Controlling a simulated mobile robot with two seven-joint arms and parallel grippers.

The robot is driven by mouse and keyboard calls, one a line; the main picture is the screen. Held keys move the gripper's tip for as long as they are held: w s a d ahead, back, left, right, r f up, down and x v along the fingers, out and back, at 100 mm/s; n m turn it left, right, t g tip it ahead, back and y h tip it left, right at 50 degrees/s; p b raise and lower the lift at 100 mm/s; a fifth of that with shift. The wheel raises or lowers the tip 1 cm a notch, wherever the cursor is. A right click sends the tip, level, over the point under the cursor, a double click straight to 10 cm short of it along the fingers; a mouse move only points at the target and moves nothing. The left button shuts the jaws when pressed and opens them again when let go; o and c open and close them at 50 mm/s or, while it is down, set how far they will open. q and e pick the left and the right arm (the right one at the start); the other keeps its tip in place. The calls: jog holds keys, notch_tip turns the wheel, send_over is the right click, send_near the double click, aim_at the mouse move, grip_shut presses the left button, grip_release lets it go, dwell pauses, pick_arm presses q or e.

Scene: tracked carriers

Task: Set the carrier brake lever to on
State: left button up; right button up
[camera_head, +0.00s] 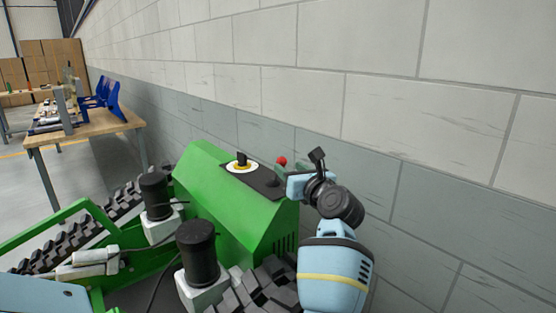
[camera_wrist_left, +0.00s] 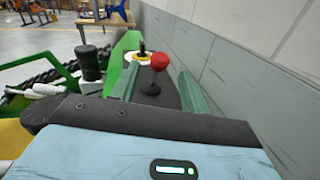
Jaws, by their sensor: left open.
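The brake lever is most likely the short black lever with a red ball knob (camera_head: 282,161) on the dark panel of the green carrier (camera_head: 205,195). In the left wrist view the red knob (camera_wrist_left: 160,61) stands on a thin stem rising from the panel. My left gripper (camera_head: 290,171) is open at the panel's wall-side end. In the wrist view its two green fingers (camera_wrist_left: 160,80) stand on either side of the lever, with gaps visible and no clear contact. The lever's base is partly hidden in the head view. My right gripper is not in view.
A black rotary switch on a yellow and white disc (camera_head: 242,166) sits beside the lever. A grey block wall (camera_head: 360,120) runs close along the right. Black cylinders (camera_head: 198,252) and tracks are at front left. A wooden table (camera_head: 95,128) stands further back.

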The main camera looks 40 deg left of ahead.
pick_arm(q)
jog(key=x, duration=0.7)
jog(key=shift+a+p, duration=0.25)
jog(key=shift+p, duration=0.15)
jog(key=shift+c, duration=0.4)
grip_shut()
